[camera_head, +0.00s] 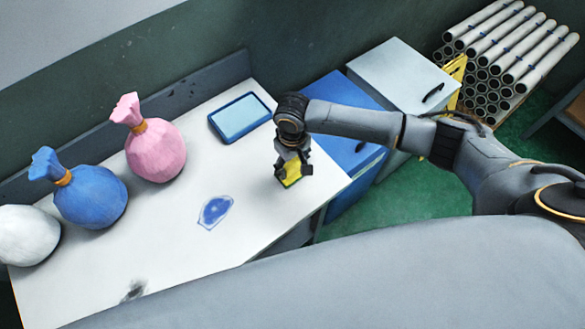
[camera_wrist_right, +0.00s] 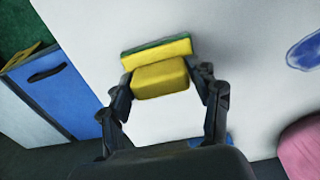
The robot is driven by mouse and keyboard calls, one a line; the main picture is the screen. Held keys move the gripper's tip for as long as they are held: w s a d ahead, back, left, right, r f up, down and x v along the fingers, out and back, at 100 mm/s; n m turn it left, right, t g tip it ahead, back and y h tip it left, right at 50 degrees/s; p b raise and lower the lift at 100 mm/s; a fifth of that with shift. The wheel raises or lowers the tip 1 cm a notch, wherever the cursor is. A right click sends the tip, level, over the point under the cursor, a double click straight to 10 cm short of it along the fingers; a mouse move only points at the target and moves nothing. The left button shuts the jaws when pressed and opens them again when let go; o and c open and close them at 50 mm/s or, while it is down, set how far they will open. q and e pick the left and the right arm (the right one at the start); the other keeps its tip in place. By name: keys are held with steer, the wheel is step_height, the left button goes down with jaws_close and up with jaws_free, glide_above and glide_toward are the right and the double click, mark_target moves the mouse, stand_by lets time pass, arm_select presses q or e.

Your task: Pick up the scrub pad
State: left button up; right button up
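The scrub pad (camera_head: 292,177) is yellow with a green layer, near the right end of the white table, directly below my right gripper (camera_head: 292,165). In the right wrist view the pad (camera_wrist_right: 160,79) shows a yellow block between the fingers and a wider yellow part with a green edge beyond it. The fingers of my right gripper (camera_wrist_right: 163,82) lie against both sides of the block and look shut on it. I cannot tell whether the pad still rests on the table. My left gripper is in neither view.
The white table (camera_head: 170,225) holds a blue-framed tablet (camera_head: 240,117), a blue stain (camera_head: 215,211), a pink bag (camera_head: 155,152), a blue bag (camera_head: 91,197) and a white bag (camera_head: 27,236). Blue and grey cabinets (camera_head: 402,80) stand right of it. Pipes (camera_head: 510,50) are stacked at upper right.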

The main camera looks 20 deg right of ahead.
mark_target(292, 164)
steer(key=c, duration=0.6)
steer(key=shift+o, duration=0.2)
steer(key=shift+r, duration=0.4)
step_height(292, 164, up, 3)
steer(key=shift+s+a+f+b, duration=0.1)
steer(key=shift+s+f+b, duration=0.05)
steer(key=shift+b, duration=0.6)
steer(key=s+a+r+b, duration=0.1)
steer(key=s+a+r, duration=0.1)
steer(key=s+r, duration=0.7)
steer(key=s, duration=0.4)
steer(key=shift+s+a+r+b, duration=0.25)
steer(key=shift+r+b, duration=0.05)
